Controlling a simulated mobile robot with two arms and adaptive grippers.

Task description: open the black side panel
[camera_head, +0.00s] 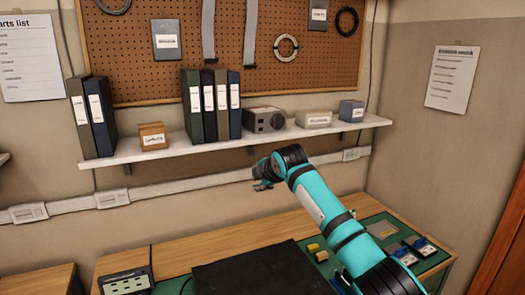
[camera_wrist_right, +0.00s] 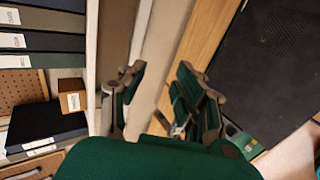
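A flat black panel (camera_head: 262,272) lies on the workbench at the bottom of the head view, its near part cut off by the frame. In the right wrist view, a black surface with a perforated patch (camera_wrist_right: 275,60) fills the upper right. My right gripper (camera_head: 262,177) is above the back of the bench, just below the shelf and apart from the panel. In the right wrist view, its two fingers (camera_wrist_right: 160,78) are spread with nothing between them. The panel is to the right of the fingers there. My left gripper is not in view.
A wall shelf (camera_head: 240,142) with binders (camera_head: 210,105), small boxes and a grey unit (camera_head: 264,120) is close above my right gripper. A green mat (camera_head: 435,262) with small parts lies right.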

